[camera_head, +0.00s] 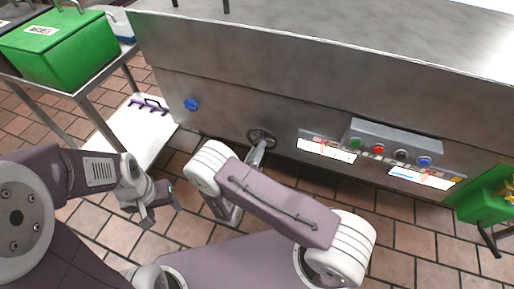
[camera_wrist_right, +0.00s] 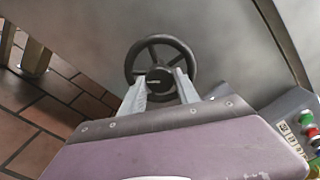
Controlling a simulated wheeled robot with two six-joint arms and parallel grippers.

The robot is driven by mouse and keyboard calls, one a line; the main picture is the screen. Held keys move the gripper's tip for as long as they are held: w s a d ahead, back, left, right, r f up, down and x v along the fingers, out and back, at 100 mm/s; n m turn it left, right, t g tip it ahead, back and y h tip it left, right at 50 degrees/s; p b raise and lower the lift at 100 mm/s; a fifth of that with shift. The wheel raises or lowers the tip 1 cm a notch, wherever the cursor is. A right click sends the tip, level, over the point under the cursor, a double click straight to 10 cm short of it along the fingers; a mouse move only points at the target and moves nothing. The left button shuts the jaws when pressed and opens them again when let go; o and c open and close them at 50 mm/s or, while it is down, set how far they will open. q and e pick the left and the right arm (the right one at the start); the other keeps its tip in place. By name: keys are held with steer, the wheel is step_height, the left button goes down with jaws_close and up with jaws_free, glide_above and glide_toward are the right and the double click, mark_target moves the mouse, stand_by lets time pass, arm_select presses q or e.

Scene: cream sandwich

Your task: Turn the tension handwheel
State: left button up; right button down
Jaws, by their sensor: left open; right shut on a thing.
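The tension handwheel (camera_head: 261,135) is a small dark spoked wheel on the front of the steel machine. It shows larger in the right wrist view (camera_wrist_right: 161,43), with a black hub at its centre. My right gripper (camera_head: 258,147) reaches up to the wheel, and its two fingers (camera_wrist_right: 161,80) are shut on the hub, one on either side. The lower rim is partly hidden behind the fingers. My left gripper (camera_head: 160,211) is open and empty, pointing down over the tiled floor, well to the left of the wheel.
A control box (camera_head: 395,141) with coloured buttons sits right of the wheel. A blue knob (camera_head: 191,104) is on the panel to the left. A green bin (camera_head: 62,50) stands on a table at upper left, with a white board (camera_head: 130,135) below. Another green container (camera_head: 482,197) is at far right.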

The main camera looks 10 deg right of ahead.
stand_by(0.5)
steer(key=c, duration=0.9)
jaws_free()
arm_select(q)
steer(key=shift+r, duration=0.1)
